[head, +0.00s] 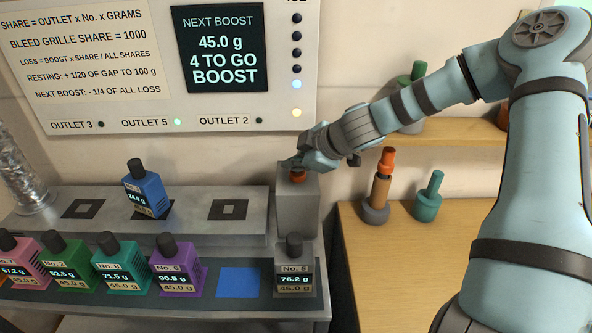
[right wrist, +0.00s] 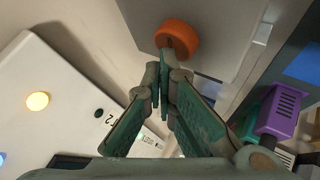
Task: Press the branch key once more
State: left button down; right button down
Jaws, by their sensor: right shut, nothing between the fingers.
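An orange round key (head: 297,177) sits on top of a grey box (head: 298,211) right of the grey shelf. My right gripper (head: 290,163) is shut and empty, its fingertips at the key; I cannot tell whether they touch it. In the right wrist view the closed fingertips (right wrist: 160,68) lie just beside the orange key (right wrist: 177,38). The dark display (head: 219,48) reads "NEXT BOOST 45.0 g, 4 TO GO, BOOST". My left gripper is not in view.
A blue canister (head: 146,188) stands in the middle socket of the grey shelf (head: 60,195). Pink, green, teal, purple and grey (head: 294,268) canisters line the front rack, with a bare blue square (head: 238,282). Orange-topped (head: 381,180) and teal (head: 428,198) pieces stand on the wooden table.

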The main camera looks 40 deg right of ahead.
aim_at(295, 174)
jog(key=shift+f+b, duration=0.4)
jog(key=shift+f, duration=0.05)
jog(key=shift+r, duration=0.15)
jog(key=shift+r+p, duration=0.35)
jog(key=shift+p, duration=0.15)
notch_tip(295, 174, up, 6)
jog(key=p, duration=0.6)
jog(key=shift+r, duration=0.2)
jog(key=shift+f, duration=0.15)
